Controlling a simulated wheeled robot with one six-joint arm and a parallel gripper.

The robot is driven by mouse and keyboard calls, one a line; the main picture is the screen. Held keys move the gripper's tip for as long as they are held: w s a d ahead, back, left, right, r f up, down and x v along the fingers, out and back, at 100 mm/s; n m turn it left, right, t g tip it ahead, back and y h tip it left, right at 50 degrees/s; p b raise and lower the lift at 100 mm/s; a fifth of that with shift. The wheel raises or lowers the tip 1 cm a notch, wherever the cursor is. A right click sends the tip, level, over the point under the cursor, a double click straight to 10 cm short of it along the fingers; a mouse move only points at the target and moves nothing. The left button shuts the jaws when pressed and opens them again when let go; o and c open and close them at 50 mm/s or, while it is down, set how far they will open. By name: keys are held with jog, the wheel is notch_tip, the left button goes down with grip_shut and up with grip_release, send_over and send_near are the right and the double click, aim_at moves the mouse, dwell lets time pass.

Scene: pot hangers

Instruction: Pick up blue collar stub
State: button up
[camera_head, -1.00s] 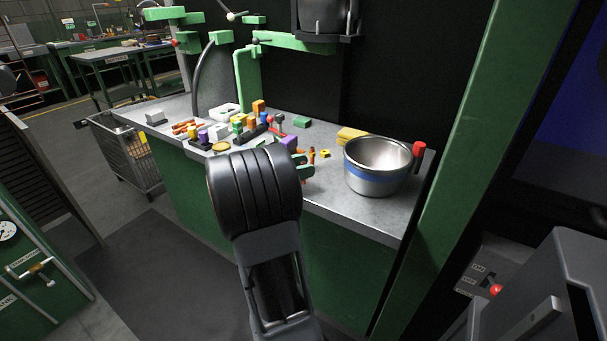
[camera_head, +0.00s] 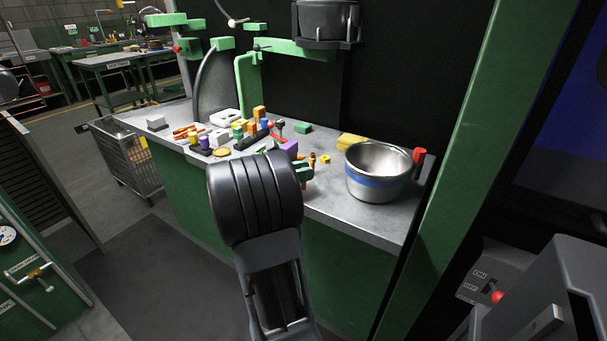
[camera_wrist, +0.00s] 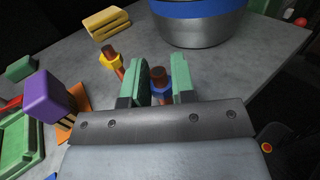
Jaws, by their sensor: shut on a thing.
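The blue collar stub (camera_wrist: 159,83) is a short reddish-brown peg with a dark blue collar, standing between my gripper's two green fingers in the wrist view. My gripper (camera_wrist: 161,86) is shut on it, low over the grey bench top. The stub's lower part is hidden behind the gripper body, so I cannot tell whether it touches the bench. In the head view my gripper (camera_head: 303,172) is at the bench's front edge, partly hidden by my dark wrist; the blue collar does not show clearly there.
A similar stub with a yellow collar (camera_wrist: 111,62) stands just left of my fingers. A steel pot with a blue band (camera_head: 376,182) is to the right. A purple-topped block (camera_wrist: 46,96) and a green part (camera_wrist: 18,137) lie left. Yellow sponge-like blocks (camera_wrist: 107,22) lie behind.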

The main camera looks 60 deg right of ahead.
jog(key=shift+r, duration=0.45)
notch_tip(320, 180, up, 2)
jog(key=shift+r+p, duration=0.25)
jog(key=shift+p, duration=0.3)
jog(key=a+r+p, duration=0.2)
jog(key=a+r, duration=0.2)
jog(key=a, duration=0.3)
jog(key=s+a+r+p, duration=0.1)
jog(key=a+r, duration=0.4)
jog(key=a, duration=0.2)
jog(key=shift+r+p, duration=0.2)
jog(key=shift+p, duration=0.15)
